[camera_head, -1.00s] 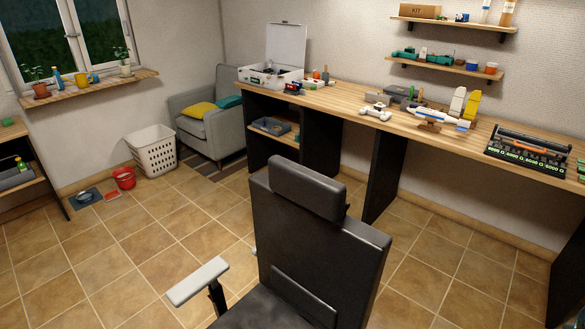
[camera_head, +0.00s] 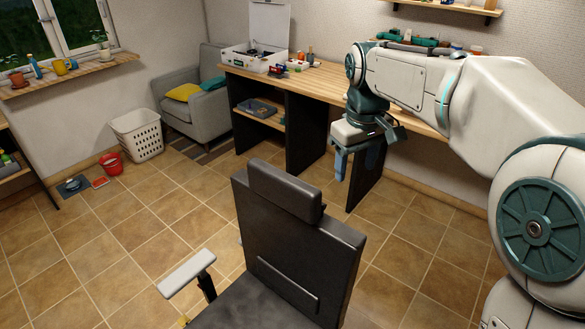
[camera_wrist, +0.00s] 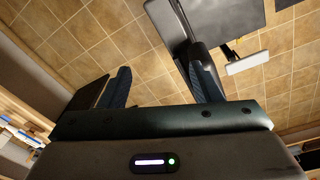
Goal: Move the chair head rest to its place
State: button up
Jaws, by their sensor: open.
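The black padded chair head rest (camera_head: 285,191) sits at the top of the chair's back (camera_head: 297,240), against its near face. Its left end stands a little proud of the back. Whether it is fastened cannot be told. My gripper (camera_head: 355,165) is open and empty, fingers pointing down, beyond and to the right of the head rest, apart from it. In the wrist view my gripper's two blue fingers (camera_wrist: 163,82) are spread, with floor between them. A dark part of the chair, likely the head rest (camera_wrist: 168,22), shows above the right finger.
The chair's pale armrest (camera_head: 187,272) is at its left. A wooden workbench (camera_head: 325,84) with dark supports runs along the wall behind my gripper. A white basket (camera_head: 137,135), red bucket (camera_head: 110,163) and grey armchair (camera_head: 190,105) stand at the back left. Tiled floor around the chair is clear.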

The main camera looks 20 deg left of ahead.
aim_at(284, 185)
jog(key=a+r+n+g+p, duration=0.1)
jog(key=a+n+p, duration=0.1)
jog(key=a, duration=0.6)
jog(key=a+r+n+p, duration=0.1)
jog(key=a+n, duration=0.2)
jog(key=a, duration=0.6)
jog(key=f, duration=0.4)
jog(key=f+p, duration=0.1)
jog(key=f, duration=0.8)
jog(key=shift+w+d+f+p, duration=0.3)
jog(key=shift+f, duration=0.1)
